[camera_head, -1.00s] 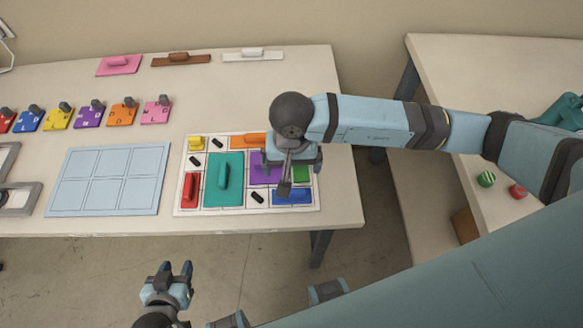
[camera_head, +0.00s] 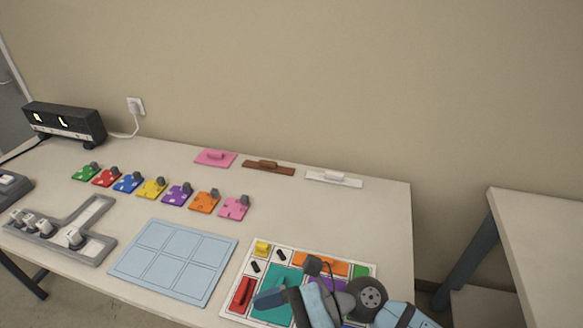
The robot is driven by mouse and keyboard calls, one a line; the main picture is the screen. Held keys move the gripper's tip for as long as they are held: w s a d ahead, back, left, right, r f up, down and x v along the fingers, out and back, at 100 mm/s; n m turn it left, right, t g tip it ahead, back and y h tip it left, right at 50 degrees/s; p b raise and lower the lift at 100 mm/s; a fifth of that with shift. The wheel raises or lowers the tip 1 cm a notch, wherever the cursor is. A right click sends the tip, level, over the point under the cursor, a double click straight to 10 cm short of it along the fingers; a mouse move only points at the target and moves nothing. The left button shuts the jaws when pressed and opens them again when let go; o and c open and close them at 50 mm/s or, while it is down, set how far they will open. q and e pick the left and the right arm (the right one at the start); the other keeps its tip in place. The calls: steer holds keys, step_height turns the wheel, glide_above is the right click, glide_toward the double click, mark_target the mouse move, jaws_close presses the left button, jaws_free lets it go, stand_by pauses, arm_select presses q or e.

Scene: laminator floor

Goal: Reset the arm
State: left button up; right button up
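My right arm comes in at the bottom of the head view. Its gripper (camera_head: 298,302) is low over the board with coloured blocks (camera_head: 231,307) and hides part of it. The fingers are partly cut off and overlapped by my arm, so I cannot tell if they are open or shut. No held object is clearly visible. My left gripper is out of view.
The table carries a pale blue gridded mat (camera_head: 131,275), a row of coloured tiles with grey knobs (camera_head: 151,188), a grey tray (camera_head: 93,256) and a black display box (camera_head: 65,122).

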steer(key=w+d+f+m+t+h+p, duration=0.15)
steer(key=w+d+m+t, duration=0.35)
steer(key=m+t, duration=0.85)
steer(key=w+d+f+m+t+h+p, duration=0.1)
steer(key=w+d+m+t+h, duration=0.4)
steer(key=m, duration=1.6)
steer(key=s+d+f+m+g+h, duration=0.1)
steer(key=s+d+f+m+h, duration=0.1)
steer(key=s+d+f+m, duration=0.1)
steer(key=s+d+f+m+g+h, duration=0.1)
steer(key=s+d+f+m, duration=0.3)
steer(key=f+m, duration=0.4)
steer(key=s+d+f+m+g+h, duration=0.1)
steer(key=s+d+f+m+h, duration=0.2)
steer(key=s+d+f+m, duration=0.1)
steer(key=shift+s+d+f+m+h+p, duration=0.1)
steer(key=shift+d+f+m+h+p, duration=0.3)
steer(key=shift+d+f+m, duration=0.65)
steer(key=shift+a+r, duration=0.15)
steer(key=shift+r, duration=0.05)
